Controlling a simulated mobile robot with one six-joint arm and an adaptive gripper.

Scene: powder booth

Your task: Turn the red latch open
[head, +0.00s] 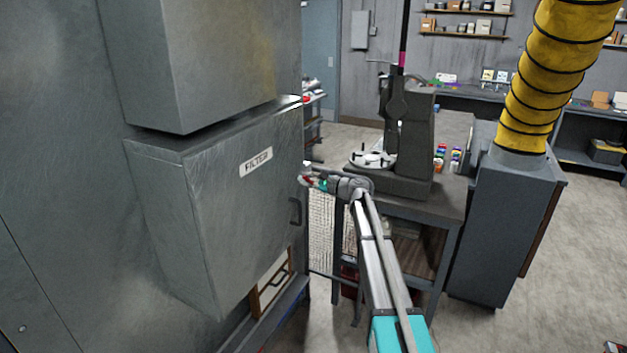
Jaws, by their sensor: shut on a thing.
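The grey cabinet marked FILTER (215,215) stands at left in the head view, with its labelled door shut and a dark handle on it. My arm reaches up from the bottom, and my gripper (307,176) is at the cabinet's right edge, small and partly hidden there. A small red part, seemingly the red latch (303,181), shows at the fingertips. My gripper is shut on it. Most of the latch is hidden, so its angle cannot be told.
A dark bench (440,195) with a press-like machine (400,130) stands just behind and right of my arm. A grey unit with a yellow ribbed hose (545,70) stands further right. The floor (560,270) at right is clear.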

